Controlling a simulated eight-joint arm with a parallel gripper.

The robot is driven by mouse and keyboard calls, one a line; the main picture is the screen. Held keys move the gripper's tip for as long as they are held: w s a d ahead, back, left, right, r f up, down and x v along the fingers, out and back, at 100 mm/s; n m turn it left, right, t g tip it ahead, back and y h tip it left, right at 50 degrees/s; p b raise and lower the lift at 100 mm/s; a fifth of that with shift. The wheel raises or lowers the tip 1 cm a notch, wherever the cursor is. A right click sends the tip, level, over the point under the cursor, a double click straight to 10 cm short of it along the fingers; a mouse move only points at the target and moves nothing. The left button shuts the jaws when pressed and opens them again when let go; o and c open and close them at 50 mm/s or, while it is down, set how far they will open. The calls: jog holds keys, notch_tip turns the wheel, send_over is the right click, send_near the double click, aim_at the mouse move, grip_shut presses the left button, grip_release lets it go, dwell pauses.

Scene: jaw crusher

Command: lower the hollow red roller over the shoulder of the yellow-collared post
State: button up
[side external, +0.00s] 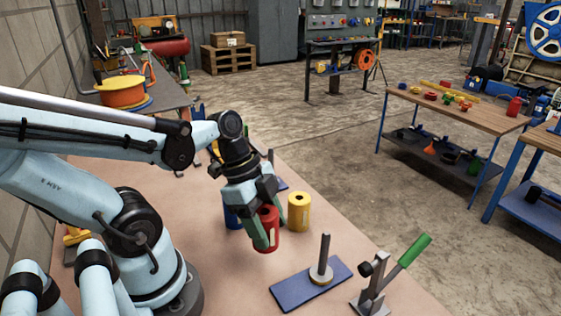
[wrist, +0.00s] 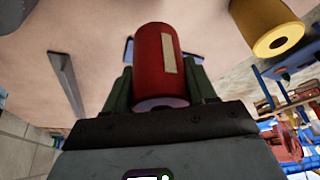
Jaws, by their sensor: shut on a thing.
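The hollow red roller (side external: 268,228) is held between the green fingers of my gripper (side external: 266,222), above the tan tabletop. In the wrist view the red roller (wrist: 150,62) fills the space between both fingers and shows a pale strip on its side. An upright grey post (side external: 325,250) stands on a blue plate (side external: 297,291), to the right of and nearer the camera than the roller. A wider shoulder with a thin yellowish collar (side external: 321,281) is at its foot. The roller is apart from this post, and nothing is on the post.
A yellow roller (side external: 299,212) stands just right of my gripper; it also shows in the wrist view (wrist: 268,27). A blue roller (side external: 232,217) is partly hidden behind my gripper. A toggle clamp with a green handle (side external: 407,254) stands right of the blue plate.

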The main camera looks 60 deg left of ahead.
aim_at(270, 215)
jog(key=shift+r, duration=1.85)
jog(key=w+d+r+m+g+h, duration=0.1)
jog(key=w+d+r+m, duration=0.3)
jog(key=w+d+r, duration=0.3)
notch_tip(270, 215, up, 4)
jog(key=shift+w+d+f+m+g, duration=0.2)
jog(key=shift+d+f+m+g, duration=0.1)
jog(key=shift+d, duration=0.5)
jog(key=shift+f, duration=2.85)
jog(key=shift+f, duration=4.7)
